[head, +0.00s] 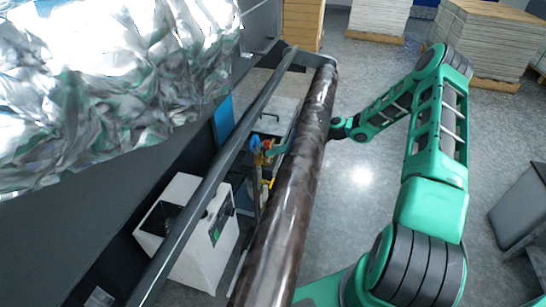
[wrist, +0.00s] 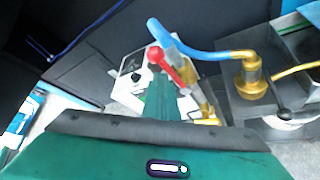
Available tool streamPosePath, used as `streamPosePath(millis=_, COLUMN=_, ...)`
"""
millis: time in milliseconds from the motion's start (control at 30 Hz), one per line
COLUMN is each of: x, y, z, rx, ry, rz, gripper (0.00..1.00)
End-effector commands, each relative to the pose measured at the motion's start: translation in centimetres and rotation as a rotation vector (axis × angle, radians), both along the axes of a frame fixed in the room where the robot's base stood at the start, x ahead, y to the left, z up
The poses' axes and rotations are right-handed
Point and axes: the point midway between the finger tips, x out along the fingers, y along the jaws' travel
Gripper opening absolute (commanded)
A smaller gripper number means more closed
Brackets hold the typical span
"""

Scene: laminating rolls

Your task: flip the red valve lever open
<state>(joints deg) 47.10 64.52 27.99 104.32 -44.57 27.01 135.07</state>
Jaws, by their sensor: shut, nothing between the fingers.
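The red valve lever (wrist: 176,70) with its round red knob (wrist: 156,55) shows in the wrist view, slanting down to the right toward brass fittings (wrist: 205,112). My gripper (wrist: 159,90) is shut and empty, its green fingers pointing at the lever. The fingertips are at or just below the knob; I cannot tell whether they touch it. In the head view my gripper (head: 279,149) shows past the left side of the dark roll, by the small valve fittings (head: 258,151). The roll hides part of my wrist there, and the lever is too small to make out clearly.
The long dark roll (head: 290,200) lies between my arm and the valve. A grey rail (head: 215,178) runs along its left. A blue hose (wrist: 205,53) bends over to a brass fitting (wrist: 248,75) right of the lever. A white box (head: 190,232) stands below.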

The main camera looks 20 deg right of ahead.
Motion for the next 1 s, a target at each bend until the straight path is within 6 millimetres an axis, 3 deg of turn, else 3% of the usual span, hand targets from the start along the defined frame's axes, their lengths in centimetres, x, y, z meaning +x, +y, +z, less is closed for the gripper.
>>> streamPosePath(millis=500, x=1.5, y=-1.0, z=0.4, rx=-0.004, ry=-0.009, rz=-0.007, gripper=0.00)
streamPosePath(millis=1000, x=1.6, y=-1.2, z=0.5, rx=-0.004, ry=-0.012, rz=-0.009, gripper=0.00)
